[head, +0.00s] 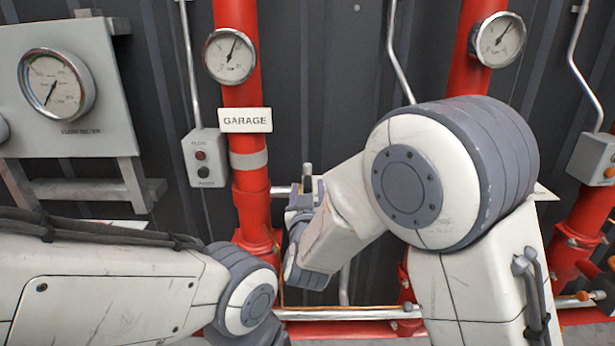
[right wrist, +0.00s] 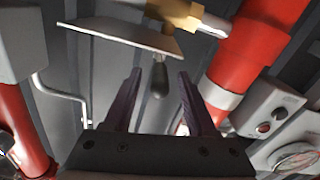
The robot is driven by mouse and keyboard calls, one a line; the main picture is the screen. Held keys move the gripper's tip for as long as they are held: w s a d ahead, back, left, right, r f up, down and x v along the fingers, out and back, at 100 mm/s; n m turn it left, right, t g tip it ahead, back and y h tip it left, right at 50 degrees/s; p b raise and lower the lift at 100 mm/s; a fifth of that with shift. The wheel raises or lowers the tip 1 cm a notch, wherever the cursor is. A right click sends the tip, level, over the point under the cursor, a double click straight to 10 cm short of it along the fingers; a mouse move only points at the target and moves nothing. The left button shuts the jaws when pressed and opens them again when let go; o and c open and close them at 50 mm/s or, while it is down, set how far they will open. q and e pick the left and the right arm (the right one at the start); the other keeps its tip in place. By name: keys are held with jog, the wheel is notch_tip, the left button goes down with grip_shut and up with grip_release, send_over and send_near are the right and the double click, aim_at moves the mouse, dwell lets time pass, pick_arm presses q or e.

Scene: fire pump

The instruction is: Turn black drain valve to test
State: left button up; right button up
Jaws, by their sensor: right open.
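In the right wrist view, a black valve handle (right wrist: 159,77) hangs between and just beyond the two dark fingers of my right gripper (right wrist: 158,88). The fingers are apart, with visible gaps on both sides of the handle. Part of a brass-coloured fitting (right wrist: 178,12) shows at the top edge of that view. In the head view my right gripper (head: 307,193) is beside the red pipe under the GARAGE sign, mostly behind my own wrist. The black handle is hidden there. My left arm crosses the lower left, but its gripper does not show.
A pale flat plate (right wrist: 120,35) is close to the handle. The red GARAGE pipe (head: 249,206) stands left of my right gripper, with a gauge (head: 230,56) and a grey button box (head: 204,158) near it. A red horizontal rail (head: 345,329) runs low in front.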

aim_at(308, 180)
jog(key=shift+w+p, duration=0.45)
jog(key=shift+w, duration=1.7)
grip_shut()
